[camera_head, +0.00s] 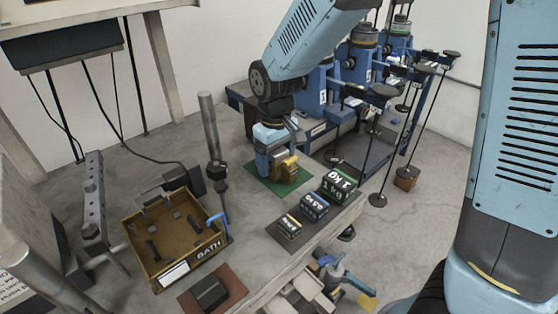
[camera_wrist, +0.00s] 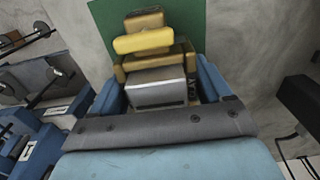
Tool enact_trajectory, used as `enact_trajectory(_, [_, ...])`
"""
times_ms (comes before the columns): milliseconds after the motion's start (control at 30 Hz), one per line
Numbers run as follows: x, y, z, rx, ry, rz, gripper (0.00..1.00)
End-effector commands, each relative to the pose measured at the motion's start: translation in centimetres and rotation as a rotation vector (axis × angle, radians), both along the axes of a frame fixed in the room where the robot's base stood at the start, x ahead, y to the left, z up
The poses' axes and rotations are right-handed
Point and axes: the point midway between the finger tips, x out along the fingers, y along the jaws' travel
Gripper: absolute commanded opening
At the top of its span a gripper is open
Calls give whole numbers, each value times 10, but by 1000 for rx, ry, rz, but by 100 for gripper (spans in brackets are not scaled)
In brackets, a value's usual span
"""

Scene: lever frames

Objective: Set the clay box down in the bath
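The clay box (camera_head: 285,170) is a tan and brown box with a yellow top piece, standing on a green mat (camera_head: 263,182). In the wrist view the clay box (camera_wrist: 157,63) sits between my two blue fingers, with part of a dark label on its right side. My gripper (camera_head: 277,165) points down around it; it also shows in the wrist view (camera_wrist: 160,88). Whether the fingers press on the box is not clear. The bath (camera_head: 208,247) is an open, brown, walled tray labelled BATH at the left, with several small dark fittings inside.
Labelled weight blocks (camera_head: 314,205) stand on a dark strip right of the green mat. A grey post (camera_head: 211,130) rises between the mat and the bath. A dark block (camera_head: 211,292) lies on a brown pad before the bath. Blue lever machines (camera_head: 365,60) stand behind.

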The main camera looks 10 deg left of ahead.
Motion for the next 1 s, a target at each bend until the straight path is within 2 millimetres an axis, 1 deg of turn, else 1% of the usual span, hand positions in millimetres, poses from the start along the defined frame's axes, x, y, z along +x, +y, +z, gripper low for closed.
enact_trajectory(33, [0, 0, 0, 0, 0, 0, 73])
enact_trajectory(67, [0, 0, 0, 0, 0, 0, 70])
enact_trajectory(433, [0, 0, 0, 0, 0, 0, 34])
enact_trajectory(633, [1, 1, 4, 3, -3, 0, 33])
enact_trajectory(1000, [1, 1, 18, 3, -3, 0, 33])
